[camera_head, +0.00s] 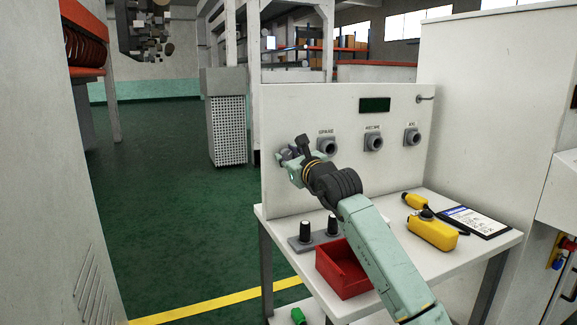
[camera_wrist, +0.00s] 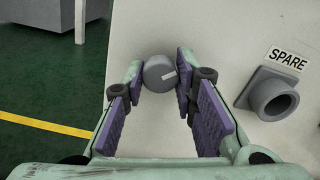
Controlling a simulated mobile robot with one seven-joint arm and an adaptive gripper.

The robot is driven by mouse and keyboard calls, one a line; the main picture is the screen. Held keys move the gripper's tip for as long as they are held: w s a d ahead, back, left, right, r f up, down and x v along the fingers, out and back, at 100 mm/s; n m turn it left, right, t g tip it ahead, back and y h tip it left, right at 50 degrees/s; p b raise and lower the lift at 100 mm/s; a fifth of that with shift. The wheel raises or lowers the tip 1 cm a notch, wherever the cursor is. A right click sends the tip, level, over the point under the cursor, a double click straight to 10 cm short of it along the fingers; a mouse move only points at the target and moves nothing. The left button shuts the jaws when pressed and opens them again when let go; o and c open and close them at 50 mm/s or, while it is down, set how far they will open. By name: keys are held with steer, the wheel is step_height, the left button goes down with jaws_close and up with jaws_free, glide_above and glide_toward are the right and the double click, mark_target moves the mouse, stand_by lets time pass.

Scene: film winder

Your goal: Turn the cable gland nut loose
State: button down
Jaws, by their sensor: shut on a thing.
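In the wrist view, a round grey nut (camera_wrist: 158,73) with a short white mark on its face sits at the pale panel (camera_wrist: 220,30). My gripper (camera_wrist: 161,82) has its purple-padded fingers on either side of the nut and is shut on it. In the head view, my gripper (camera_head: 289,155) is at the left part of the upright panel (camera_head: 300,105), left of the fitting labelled SPARE (camera_head: 326,146). My wrist and gripper hide the nut there. The grey SPARE fitting also shows close to the right finger in the wrist view (camera_wrist: 268,96).
Two more grey fittings (camera_head: 374,142) (camera_head: 412,138) stick out of the panel to the right. On the white table (camera_head: 480,238) are a red bin (camera_head: 343,268), a block with two black posts (camera_head: 316,236), a yellow box-shaped device (camera_head: 432,231) and a clipboard (camera_head: 474,221).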

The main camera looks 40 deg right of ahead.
steer(key=n+b, duration=0.5)
steer(key=shift+f+n, duration=0.15)
steer(key=shift+n, duration=0.15)
steer(key=n+b, duration=0.2)
steer(key=n, duration=0.8)
steer(key=shift+r+n+b, duration=0.25)
steer(key=shift+n+b, duration=0.05)
steer(key=shift+n, duration=0.1)
steer(key=n, duration=0.5)
steer(key=shift+p, duration=0.3)
steer(key=c, duration=1.3)
jaws_free()
steer(key=shift+s, duration=0.1)
